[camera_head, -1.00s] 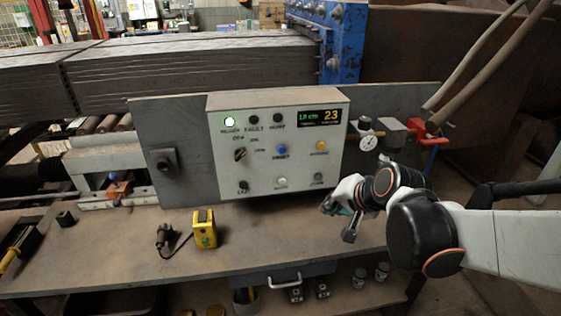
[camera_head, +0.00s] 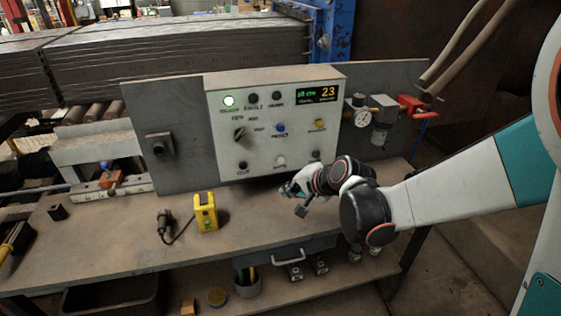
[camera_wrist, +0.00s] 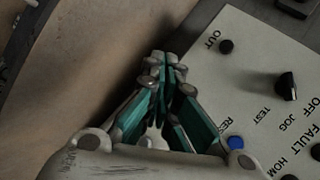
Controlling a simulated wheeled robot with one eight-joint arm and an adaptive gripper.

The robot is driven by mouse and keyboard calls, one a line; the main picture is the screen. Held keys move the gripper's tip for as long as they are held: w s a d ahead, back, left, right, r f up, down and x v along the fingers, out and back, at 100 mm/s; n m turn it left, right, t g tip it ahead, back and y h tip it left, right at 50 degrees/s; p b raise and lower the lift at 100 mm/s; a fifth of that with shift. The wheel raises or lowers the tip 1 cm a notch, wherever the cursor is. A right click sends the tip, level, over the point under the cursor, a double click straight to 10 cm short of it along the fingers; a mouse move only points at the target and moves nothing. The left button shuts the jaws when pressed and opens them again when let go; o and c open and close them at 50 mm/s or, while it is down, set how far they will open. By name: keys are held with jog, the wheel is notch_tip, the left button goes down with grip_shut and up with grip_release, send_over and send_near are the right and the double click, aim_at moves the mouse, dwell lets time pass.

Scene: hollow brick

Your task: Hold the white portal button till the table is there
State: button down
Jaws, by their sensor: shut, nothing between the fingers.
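The white button (camera_head: 280,160) is in the bottom row of the grey control panel (camera_head: 218,148), below the blue button (camera_head: 281,128). My gripper (camera_head: 287,188) is shut and empty, just below the white button and in front of the panel's lower edge. I cannot tell from the head view whether it touches the panel. In the wrist view my closed fingers (camera_wrist: 162,68) lie beside the panel face (camera_wrist: 262,60), and the white button is not visible there.
A yellow device (camera_head: 205,212) and a black corded tool (camera_head: 165,226) lie on the bench (camera_head: 120,240) left of my gripper. A gauge and valve assembly (camera_head: 382,112) sits at the panel's right. A dark knob (camera_head: 239,134) sticks out from the panel.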

jog(key=w+a, duration=0.2)
jog(key=w, duration=0.6)
jog(key=shift+w+a, duration=0.15)
jog(key=shift+w, duration=0.1)
dwell(1.4)
jog(key=shift+w+a, duration=0.15)
jog(key=shift+w, duration=0.25)
jog(key=shift+w+a, duration=0.1)
jog(key=shift+w, duration=0.35)
dwell(0.6)
jog(key=shift+s, duration=0.1)
dwell(2.2)
jog(key=shift+s+d, duration=0.25)
jog(key=shift+s, duration=0.55)
jog(key=shift+s, duration=0.1)
jog(key=shift+s+d, duration=0.2)
jog(key=shift+s, duration=0.55)
jog(key=shift+s+d, duration=0.25)
jog(key=shift+s, duration=0.55)
jog(key=shift+s+d, duration=0.2)
jog(key=shift+s, duration=0.55)
